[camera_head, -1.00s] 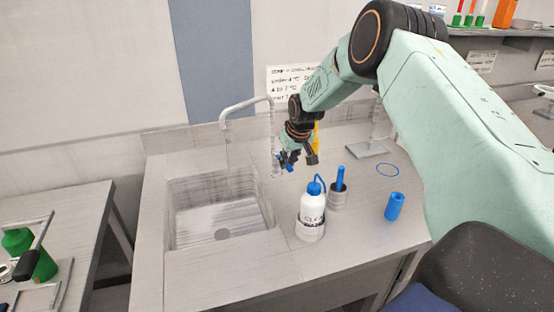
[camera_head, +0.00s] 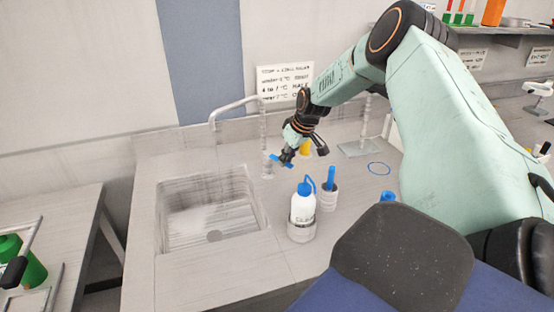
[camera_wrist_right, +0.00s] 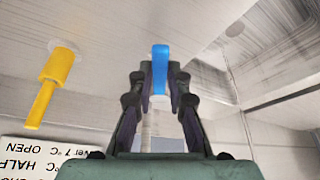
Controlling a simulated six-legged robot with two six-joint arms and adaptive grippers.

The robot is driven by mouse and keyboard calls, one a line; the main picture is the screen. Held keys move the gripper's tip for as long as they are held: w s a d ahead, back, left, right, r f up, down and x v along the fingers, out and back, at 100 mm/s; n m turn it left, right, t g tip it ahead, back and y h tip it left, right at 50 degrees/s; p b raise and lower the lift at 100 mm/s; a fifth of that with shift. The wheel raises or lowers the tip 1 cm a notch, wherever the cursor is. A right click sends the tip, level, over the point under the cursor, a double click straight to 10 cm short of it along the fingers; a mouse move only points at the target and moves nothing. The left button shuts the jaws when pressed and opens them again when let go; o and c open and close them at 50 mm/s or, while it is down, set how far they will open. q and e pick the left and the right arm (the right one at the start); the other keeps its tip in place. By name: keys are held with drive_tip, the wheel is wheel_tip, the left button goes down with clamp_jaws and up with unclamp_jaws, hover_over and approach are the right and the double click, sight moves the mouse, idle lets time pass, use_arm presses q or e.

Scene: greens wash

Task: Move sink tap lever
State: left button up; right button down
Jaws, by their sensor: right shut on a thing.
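The sink tap has a grey spout (camera_head: 235,107) that arches over the sink basin (camera_head: 210,210), with a pale post at its right. A blue tap lever (camera_head: 280,161) sticks out beside the post. In the right wrist view the lever (camera_wrist_right: 160,68) stands between my two dark fingertips. My right gripper (camera_head: 288,157) is shut on the lever and partly covers it in the head view. The right gripper also shows in the wrist view (camera_wrist_right: 160,88). My left gripper is not in view.
A white wash bottle (camera_head: 302,208) with a blue cap and a grey holder (camera_head: 329,197) with a blue-handled thing stand in front of the gripper. A yellow handle (camera_wrist_right: 50,85) is close by. A blue ring (camera_head: 379,168) lies at right.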

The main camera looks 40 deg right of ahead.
drive_tip(key=shift+w+d+n+b, duration=0.1)
drive_tip(key=shift+d+n+b, duration=0.4)
drive_tip(key=shift+b, duration=0.2)
drive_tip(key=shift+r, duration=0.1)
drive_tip(key=c, duration=1.8)
unclamp_jaws()
drive_tip(key=o, duration=0.5)
drive_tip(key=shift+s+a+r, duration=0.1)
drive_tip(key=shift+s, duration=0.1)
drive_tip(key=shift+w, duration=0.15)
drive_tip(key=v, duration=1.2)
